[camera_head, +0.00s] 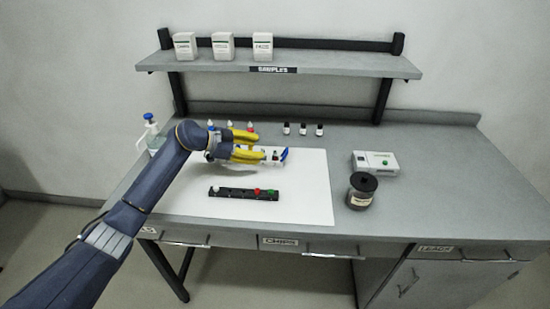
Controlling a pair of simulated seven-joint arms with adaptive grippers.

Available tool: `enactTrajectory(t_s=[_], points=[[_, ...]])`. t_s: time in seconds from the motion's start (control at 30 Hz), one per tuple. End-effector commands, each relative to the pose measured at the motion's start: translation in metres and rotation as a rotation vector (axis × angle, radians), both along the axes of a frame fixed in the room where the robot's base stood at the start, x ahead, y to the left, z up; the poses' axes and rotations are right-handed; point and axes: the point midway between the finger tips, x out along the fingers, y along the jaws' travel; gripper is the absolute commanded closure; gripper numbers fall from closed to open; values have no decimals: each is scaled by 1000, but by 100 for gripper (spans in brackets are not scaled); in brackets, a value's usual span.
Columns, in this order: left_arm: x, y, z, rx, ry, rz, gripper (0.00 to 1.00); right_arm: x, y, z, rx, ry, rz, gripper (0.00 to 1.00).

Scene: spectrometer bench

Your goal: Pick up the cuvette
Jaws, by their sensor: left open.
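My left gripper (261,146), with two yellow fingers, is open above the far part of the white mat (310,185). A small light-coloured holder (275,157) with small items, one of them blue at its right end (284,154), lies just under and beside the fingers, which partly hide it. A black rack (236,194) lies nearer on the mat, with a small pale item at its left end and red and green items toward its right. I cannot tell for certain which small item is the cuvette. My right gripper is not in view.
A dark-lidded jar (361,191) and a white device (375,163) with a green spot stand right of the mat. Small dark vials (303,129) stand behind it. A blue-topped bottle (152,135) is at left. A shelf (330,62) with white boxes (223,46) overhangs the back.

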Motion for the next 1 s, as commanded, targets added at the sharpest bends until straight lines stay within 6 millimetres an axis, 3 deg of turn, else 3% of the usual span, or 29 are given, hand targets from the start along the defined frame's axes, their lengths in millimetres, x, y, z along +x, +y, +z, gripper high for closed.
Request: enactTrajectory(t_s=[0.13, 0.47, 0.73, 1.0], points=[[6, -16, -8, -2, 2, 0, 52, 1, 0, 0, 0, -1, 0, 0], [11, -30, -15, -2, 0, -1, 52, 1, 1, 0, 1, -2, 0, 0], [19, -58, -28, -3, 1, 0, 52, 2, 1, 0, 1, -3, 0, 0], [25, -69, -36, -1, 2, 1, 52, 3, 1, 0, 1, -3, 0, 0]])
